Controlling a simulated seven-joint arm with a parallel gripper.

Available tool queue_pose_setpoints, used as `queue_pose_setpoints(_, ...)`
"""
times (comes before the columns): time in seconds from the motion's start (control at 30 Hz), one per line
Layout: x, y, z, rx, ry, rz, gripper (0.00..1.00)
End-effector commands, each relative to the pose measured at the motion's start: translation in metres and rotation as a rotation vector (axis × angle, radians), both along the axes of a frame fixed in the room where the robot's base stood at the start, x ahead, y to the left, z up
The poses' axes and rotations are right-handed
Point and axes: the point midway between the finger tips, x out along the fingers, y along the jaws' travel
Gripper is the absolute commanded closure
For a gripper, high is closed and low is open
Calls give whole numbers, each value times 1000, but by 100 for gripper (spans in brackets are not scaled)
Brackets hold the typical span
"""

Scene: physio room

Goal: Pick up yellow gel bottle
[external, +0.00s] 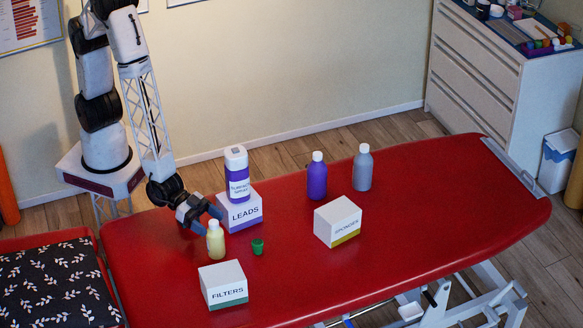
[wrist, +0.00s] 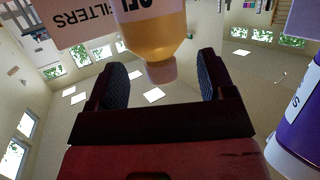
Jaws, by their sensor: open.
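The yellow gel bottle (external: 215,244) stands upright on the red treatment table (external: 300,285), with a pale cap. My gripper (external: 205,217) is open just behind and above it, close to the cap. In the wrist view, which looks upside down, the bottle (wrist: 152,35) shows beyond my open gripper (wrist: 162,80). Its cap points toward the gap between the two fingers. Neither finger clearly touches it. Part of the bottle is cut off by the picture's edge.
Farther right stand a SPONGES box (external: 338,221), a purple bottle (external: 317,178) and a grey bottle (external: 362,170). The table's right end is clear.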

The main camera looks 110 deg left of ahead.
Motion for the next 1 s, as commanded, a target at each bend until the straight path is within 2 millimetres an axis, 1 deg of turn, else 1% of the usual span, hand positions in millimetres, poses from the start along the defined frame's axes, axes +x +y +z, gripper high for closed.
queue_pose_setpoints(0.2,21,-4,-7,1,0,0,24)
queue_pose_setpoints(0.4,34,-6,-11,0,0,1,24)
queue_pose_setpoints(0.57,37,-7,-12,0,1,1,24)
queue_pose_setpoints(1.0,37,-7,-12,1,0,0,24)
